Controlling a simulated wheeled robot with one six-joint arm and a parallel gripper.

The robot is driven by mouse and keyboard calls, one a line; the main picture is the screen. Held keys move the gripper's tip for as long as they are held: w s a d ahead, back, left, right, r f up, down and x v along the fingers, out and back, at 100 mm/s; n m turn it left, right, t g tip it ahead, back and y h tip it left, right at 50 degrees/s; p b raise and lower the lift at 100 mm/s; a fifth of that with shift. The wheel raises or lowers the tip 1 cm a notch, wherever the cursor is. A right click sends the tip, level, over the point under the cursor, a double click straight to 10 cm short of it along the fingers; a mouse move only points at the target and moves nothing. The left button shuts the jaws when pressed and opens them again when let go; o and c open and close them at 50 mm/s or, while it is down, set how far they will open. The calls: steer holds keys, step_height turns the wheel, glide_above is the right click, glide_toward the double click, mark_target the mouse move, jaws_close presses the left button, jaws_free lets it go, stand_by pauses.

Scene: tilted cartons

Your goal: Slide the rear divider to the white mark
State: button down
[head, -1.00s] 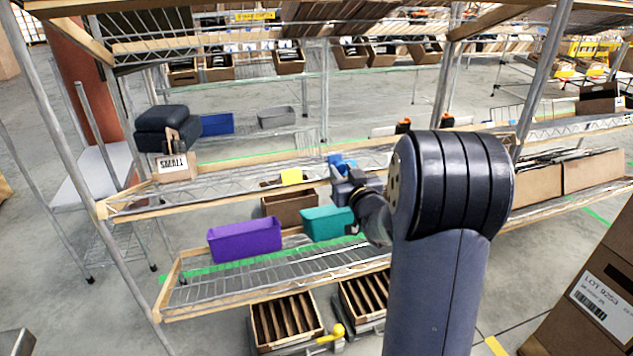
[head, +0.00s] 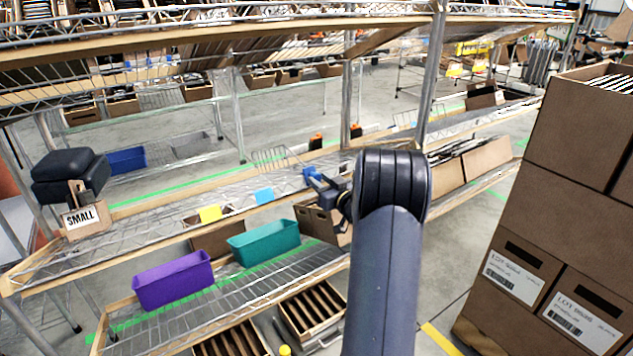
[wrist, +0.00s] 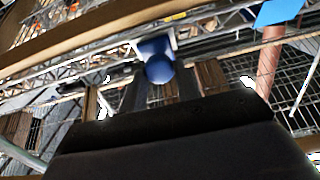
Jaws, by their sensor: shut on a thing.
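My gripper (head: 326,186) is at the front edge of the middle wire shelf, right of a blue card. It is shut on a blue knob (wrist: 158,66), which sits between the fingers in the wrist view. The knob has a white part behind it. The blue also shows at the fingertips in the head view (head: 310,174). A wire divider (head: 272,158) stands on the shelf just behind and left of the gripper; I cannot tell whether the knob belongs to it. I cannot make out a white mark.
Below are a purple bin (head: 173,280) and a teal bin (head: 264,243). A metal post (head: 433,80) stands beyond the arm. Stacked cartons (head: 560,220) fill the right side.

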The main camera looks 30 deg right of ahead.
steer(key=shift+d+r, duration=0.1)
steer(key=shift+d, duration=0.1)
steer(key=c, duration=1.1)
jaws_free()
steer(key=shift+d, duration=0.1)
steer(key=shift+o, duration=0.2)
steer(key=s, duration=1)
steer(key=shift+s+p, duration=0.4)
steer(key=w+b, duration=0.1)
steer(key=w, duration=1)
steer(key=shift+a, duration=0.75)
